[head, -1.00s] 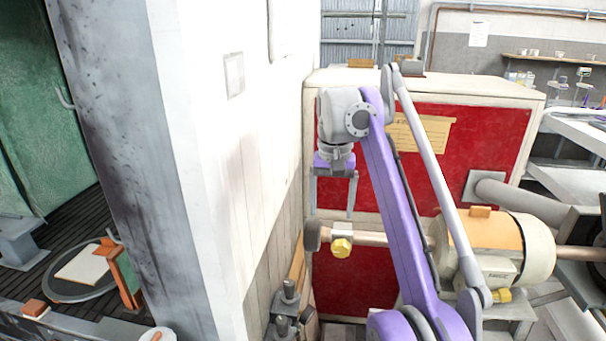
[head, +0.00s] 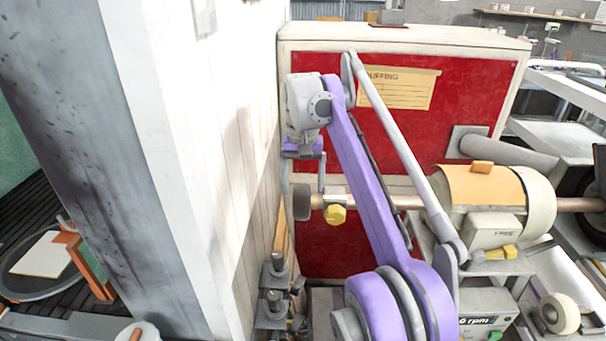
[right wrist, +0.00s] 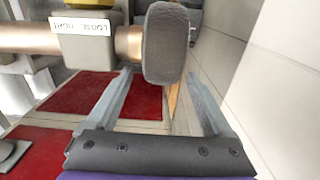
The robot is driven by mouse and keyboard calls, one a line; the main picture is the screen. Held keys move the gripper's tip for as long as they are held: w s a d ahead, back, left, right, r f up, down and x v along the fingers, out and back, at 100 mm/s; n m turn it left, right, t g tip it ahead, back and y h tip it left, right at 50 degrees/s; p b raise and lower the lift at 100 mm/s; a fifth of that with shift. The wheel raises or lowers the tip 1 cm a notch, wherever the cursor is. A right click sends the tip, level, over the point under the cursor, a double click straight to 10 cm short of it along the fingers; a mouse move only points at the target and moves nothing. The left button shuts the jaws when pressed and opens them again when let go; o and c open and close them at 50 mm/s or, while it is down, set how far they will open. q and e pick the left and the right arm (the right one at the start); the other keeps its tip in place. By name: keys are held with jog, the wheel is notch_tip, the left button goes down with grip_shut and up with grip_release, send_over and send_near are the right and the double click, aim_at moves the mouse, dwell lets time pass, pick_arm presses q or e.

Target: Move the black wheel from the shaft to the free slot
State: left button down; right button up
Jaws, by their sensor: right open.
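The black wheel (head: 302,202) sits on the left end of the copper-coloured shaft (head: 367,202). It looks dark grey and rounded, and it also shows in the right wrist view (right wrist: 167,42). My right gripper (head: 303,184) points down above the wheel. Its jaws are open, with a finger to either side of the wheel in the head view. In the right wrist view the open fingers (right wrist: 158,80) flank the wheel's near edge, with gaps visible. The free slot cannot be made out for certain. My left gripper is not in view.
The motor (head: 495,200) is right, a red-fronted cabinet (head: 345,130) behind, a white wall (head: 240,130) close left. Grey upright pegs (head: 274,300) stand below.

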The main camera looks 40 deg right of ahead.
jog(key=shift+f, duration=0.7)
grip_shut()
jog(key=shift+r, duration=0.25)
jog(key=shift+w+a+p, duration=0.2)
jog(key=shift+a+p, duration=0.05)
jog(key=shift+p, duration=0.05)
dwell(0.5)
jog(key=shift+w+a+p, duration=0.5)
jog(key=shift+w+a, duration=0.5)
jog(key=shift+a, duration=0.15)
